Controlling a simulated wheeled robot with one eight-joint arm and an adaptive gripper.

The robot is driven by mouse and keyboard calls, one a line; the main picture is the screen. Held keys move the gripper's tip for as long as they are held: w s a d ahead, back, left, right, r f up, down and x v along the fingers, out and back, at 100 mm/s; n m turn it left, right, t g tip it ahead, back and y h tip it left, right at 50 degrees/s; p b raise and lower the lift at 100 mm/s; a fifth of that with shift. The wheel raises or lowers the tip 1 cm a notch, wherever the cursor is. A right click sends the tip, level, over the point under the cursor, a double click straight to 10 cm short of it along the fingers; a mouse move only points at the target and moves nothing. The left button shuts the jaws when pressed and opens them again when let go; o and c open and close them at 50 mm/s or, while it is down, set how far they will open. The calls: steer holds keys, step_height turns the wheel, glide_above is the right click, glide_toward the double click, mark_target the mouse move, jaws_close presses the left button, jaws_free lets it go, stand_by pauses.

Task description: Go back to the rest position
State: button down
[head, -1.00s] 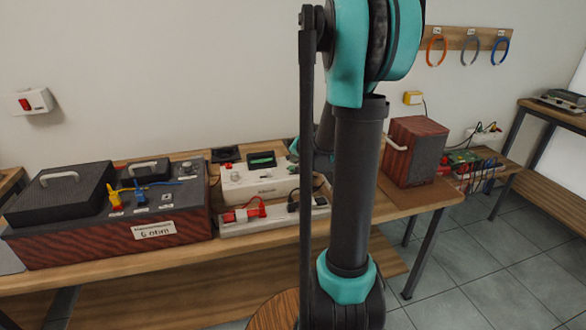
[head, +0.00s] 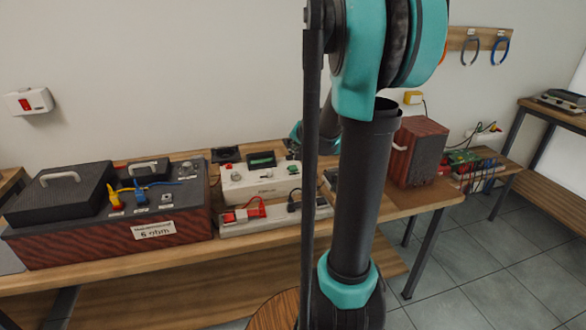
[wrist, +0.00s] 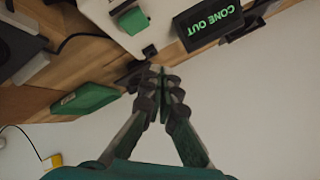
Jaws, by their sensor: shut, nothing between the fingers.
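My arm with teal joints rises in the middle of the head view and hides part of the wooden bench (head: 100,280) behind it. My gripper (wrist: 160,72) shows in the wrist view with its dark fingers together and nothing between them. It is close to a small black display (wrist: 210,20) with green letters reading "CONE OUT" and to a green box (wrist: 86,99). I cannot tell whether it touches either. In the head view the gripper itself is hidden behind my arm.
A dark red box labelled "6 ohm" (head: 110,235) stands at the left of the bench. A white device (head: 258,183) and a power strip (head: 262,222) with a red plug lie in the middle. A wooden box (head: 417,152) stands right. Tiled floor (head: 490,260) is clear at right.

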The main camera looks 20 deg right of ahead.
steer(key=s+a+f+n, duration=0.1)
steer(key=s+a, duration=0.1)
steer(key=s, duration=0.3)
steer(key=s+a+f+n+g, duration=0.1)
steer(key=s+a+f, duration=0.1)
steer(key=s, duration=0.3)
steer(key=s+a+f+n+g, duration=0.1)
steer(key=s+a+f+n, duration=0.1)
steer(key=s, duration=0.2)
steer(key=shift+s+f, duration=0.2)
steer(key=shift+s, duration=0.2)
steer(key=s+f+n+g, duration=0.1)
steer(key=s+f+n, duration=0.1)
steer(key=s, duration=0.6)
steer(key=s+a+f+n+g+h, duration=0.1)
steer(key=s+f+g, duration=0.1)
steer(key=s+f, duration=0.3)
steer(key=s, duration=0.2)
steer(key=shift+s+a+n, duration=0.15)
steer(key=shift+s+n, duration=0.25)
steer(key=shift+r, duration=0.1)
